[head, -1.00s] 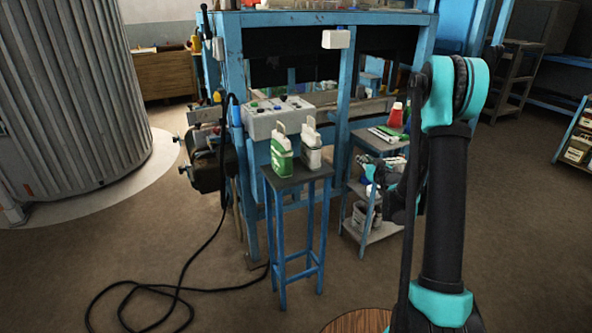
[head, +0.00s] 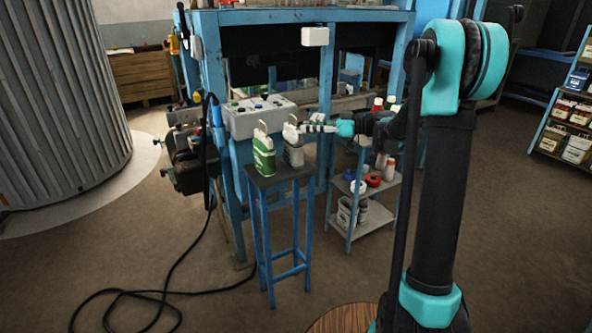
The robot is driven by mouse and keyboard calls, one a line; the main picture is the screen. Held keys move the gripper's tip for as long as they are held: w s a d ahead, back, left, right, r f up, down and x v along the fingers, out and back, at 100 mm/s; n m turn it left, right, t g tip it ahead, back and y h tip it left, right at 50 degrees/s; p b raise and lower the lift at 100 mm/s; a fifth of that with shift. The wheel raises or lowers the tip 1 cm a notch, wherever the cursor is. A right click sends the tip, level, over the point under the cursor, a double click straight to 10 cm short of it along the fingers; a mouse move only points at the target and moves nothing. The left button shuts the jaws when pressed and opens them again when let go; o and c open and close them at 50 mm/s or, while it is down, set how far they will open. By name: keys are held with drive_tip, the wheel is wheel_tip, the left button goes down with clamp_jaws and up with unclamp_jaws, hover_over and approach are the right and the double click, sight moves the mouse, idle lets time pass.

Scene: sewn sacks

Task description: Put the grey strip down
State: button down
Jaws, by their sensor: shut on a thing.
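A small grey sack (head: 294,153) stands upright on the dark top of a narrow blue stool (head: 276,177). A pale upright strip (head: 290,132) rises from its top edge; I take this as the grey strip. My gripper (head: 303,127) reaches in from the right, level with the strip, and is shut on it. The fingers are small in this view and hide part of the strip's right side.
A grey control box (head: 262,116) with knobs sits just behind the stool, on the blue frame. A low shelf (head: 378,187) with bottles and cans stands to the right, beneath my arm. A black cable (head: 187,255) lies on the floor at left.

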wheel_tip(320, 180, down, 18)
drive_tip(key=shift+r, duration=0.1)
idle(0.4)
drive_tip(key=c, duration=1.3)
unclamp_jaws()
drive_tip(key=shift+c, duration=0.2)
